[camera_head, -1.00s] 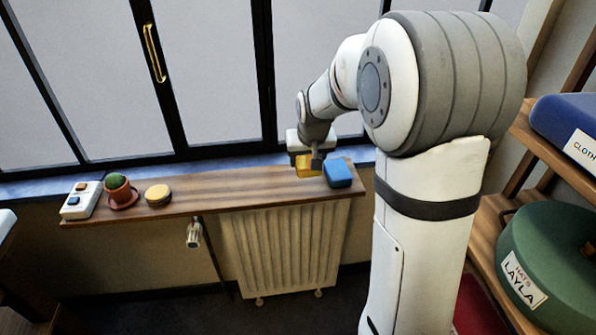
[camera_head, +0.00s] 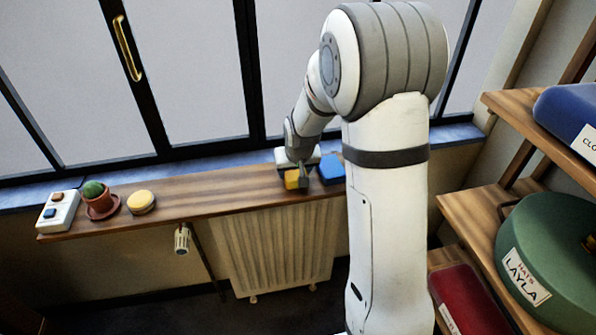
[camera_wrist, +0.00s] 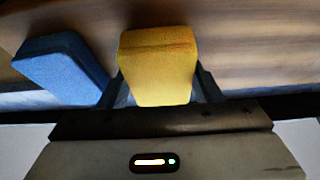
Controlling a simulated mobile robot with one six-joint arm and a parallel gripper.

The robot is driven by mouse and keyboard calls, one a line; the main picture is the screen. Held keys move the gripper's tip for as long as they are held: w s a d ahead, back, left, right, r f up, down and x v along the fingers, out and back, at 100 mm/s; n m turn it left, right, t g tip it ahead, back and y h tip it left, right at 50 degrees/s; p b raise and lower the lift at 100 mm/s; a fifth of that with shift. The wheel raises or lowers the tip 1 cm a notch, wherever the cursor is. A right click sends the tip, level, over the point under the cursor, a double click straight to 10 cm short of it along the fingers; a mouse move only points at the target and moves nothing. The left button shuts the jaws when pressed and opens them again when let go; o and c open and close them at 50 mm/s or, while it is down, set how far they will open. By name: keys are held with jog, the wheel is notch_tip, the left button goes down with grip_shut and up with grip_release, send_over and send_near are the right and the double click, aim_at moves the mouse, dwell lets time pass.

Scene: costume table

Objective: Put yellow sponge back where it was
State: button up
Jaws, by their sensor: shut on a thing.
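The yellow sponge (camera_head: 291,179) is a small block at the right part of the wooden shelf (camera_head: 225,198) above the radiator. My gripper (camera_head: 301,183) is shut on it. In the wrist view the yellow sponge (camera_wrist: 158,68) sits between the two fingers of my gripper (camera_wrist: 165,90). Whether its underside touches the shelf cannot be told. A blue sponge (camera_head: 331,169) lies on the shelf just to the right of the yellow one, and it also shows at the left of the wrist view (camera_wrist: 62,66).
A round yellow item (camera_head: 141,202), a potted cactus (camera_head: 99,200) and a white switch box (camera_head: 58,212) stand at the shelf's left end. The shelf between the round item and the sponges is clear. The window (camera_head: 190,60) stands behind. A rack with boxes (camera_head: 545,255) is at right.

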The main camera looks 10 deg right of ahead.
jog(key=shift+f, duration=0.3)
jog(key=shift+f, duration=0.1)
jog(key=o, duration=0.9)
